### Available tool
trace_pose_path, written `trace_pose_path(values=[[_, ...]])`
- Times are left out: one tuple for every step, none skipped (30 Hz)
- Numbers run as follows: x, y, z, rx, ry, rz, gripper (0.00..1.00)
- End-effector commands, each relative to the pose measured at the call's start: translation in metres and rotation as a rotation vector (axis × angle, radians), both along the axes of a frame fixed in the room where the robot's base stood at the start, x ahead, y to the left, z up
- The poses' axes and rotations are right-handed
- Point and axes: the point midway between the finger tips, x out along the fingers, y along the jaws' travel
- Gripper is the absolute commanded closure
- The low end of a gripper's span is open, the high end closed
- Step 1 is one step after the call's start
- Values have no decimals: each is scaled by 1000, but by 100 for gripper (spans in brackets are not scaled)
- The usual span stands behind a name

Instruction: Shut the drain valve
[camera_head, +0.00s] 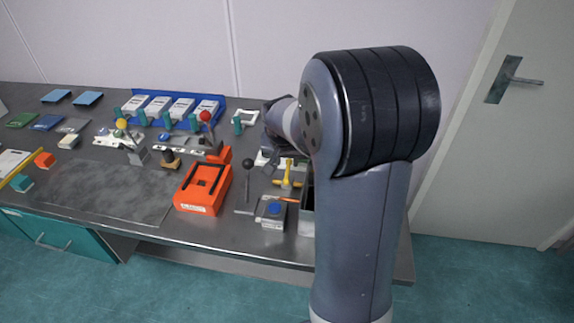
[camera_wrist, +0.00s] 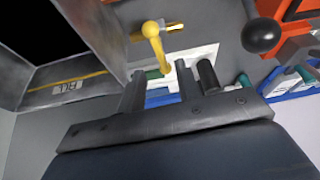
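The drain valve looks to be the yellow fitting (camera_head: 287,181) with a T-shaped top, standing near the right end of the bench, left of my arm. In the wrist view a yellow lever (camera_wrist: 157,48) with a round knob crosses a brass-yellow pipe (camera_wrist: 173,27). The lever's lower end points into the space between my fingers. My gripper (camera_wrist: 160,80) is open, with a dark finger on each side of that end and no clear contact. In the head view my own arm hides the fingers.
A grey metal box (camera_head: 307,217) stands close to the valve, partly behind my arm; its labelled wall (camera_wrist: 70,88) fills the wrist view's left. A black ball-knob lever (camera_head: 248,165) and an orange device (camera_head: 204,188) stand to the left. A blue rack (camera_head: 218,98) is at the back.

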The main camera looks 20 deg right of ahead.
Motion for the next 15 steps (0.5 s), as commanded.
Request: trace_pose_path(values=[[2, -2, -10, 1, 7, -1, 67], [4, -3, -14, 1, 5, -1, 67], [6, -4, -20, 0, 6, -1, 67], [8, -5, -25, 0, 4, -1, 67], [9, -6, -29, 1, 5, -1, 67], [11, -7, -34, 1, 4, 0, 67], [12, -8, -37, 1, 3, 0, 67], [14, -8, -40, 0, 4, -1, 67], [15, -9, -44, 0, 2, 0, 67], [16, -10, -46, 0, 2, 0, 67], [17, -10, -48, 0, 2, 1, 67], [18, -11, -50, 0, 2, 1, 67], [18, -11, -52, -1, 2, 1, 67], [19, -11, -53, 0, 0, 1, 67], [19, -11, -54, 0, 0, 1, 67]])
